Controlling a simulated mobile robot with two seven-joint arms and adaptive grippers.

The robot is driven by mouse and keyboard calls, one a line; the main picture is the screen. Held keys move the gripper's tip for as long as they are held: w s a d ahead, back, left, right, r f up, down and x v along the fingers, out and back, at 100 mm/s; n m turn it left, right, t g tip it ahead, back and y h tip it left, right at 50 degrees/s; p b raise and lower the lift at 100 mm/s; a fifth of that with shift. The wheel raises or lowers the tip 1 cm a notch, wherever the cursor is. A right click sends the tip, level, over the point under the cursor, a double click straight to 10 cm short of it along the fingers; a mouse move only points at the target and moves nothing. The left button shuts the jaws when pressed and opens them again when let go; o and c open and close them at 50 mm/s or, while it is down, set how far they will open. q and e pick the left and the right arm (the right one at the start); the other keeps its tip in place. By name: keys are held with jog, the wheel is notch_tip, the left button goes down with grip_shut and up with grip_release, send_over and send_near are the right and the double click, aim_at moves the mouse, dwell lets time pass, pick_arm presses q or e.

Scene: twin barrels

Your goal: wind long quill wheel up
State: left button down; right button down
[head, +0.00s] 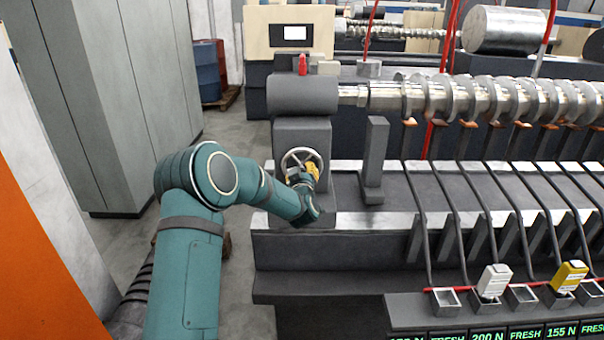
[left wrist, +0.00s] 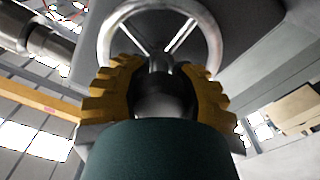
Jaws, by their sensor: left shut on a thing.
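The quill wheel (head: 301,152) is a silver handwheel with spokes on the grey block at the left end of the long machine. Its rim (left wrist: 101,42) and spokes also show in the left wrist view. My left gripper (head: 305,172) is at the lower part of the wheel, its yellow ridged fingers shut on it. In the left wrist view the left gripper (left wrist: 160,85) has a finger on each side of a metal part below the hub; the exact contact is hidden. My right gripper is in neither view.
A grey upright post (head: 374,160) stands right of the wheel. A shiny ribbed shaft (head: 440,95) runs along the machine above it. Several levers slope down to small square trays at the front right. Grey cabinets (head: 120,90) stand left, with floor between.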

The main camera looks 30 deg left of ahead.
pick_arm(q)
jog(key=shift+d+f, duration=0.2)
jog(key=shift+f, duration=0.3)
jog(key=c, duration=0.6)
grip_release()
jog(key=shift+s+r, duration=0.1)
jog(key=shift+o, duration=0.8)
jog(key=shift+r, duration=0.2)
jog(key=v, duration=1.2)
jog(key=shift+s+a, duration=0.1)
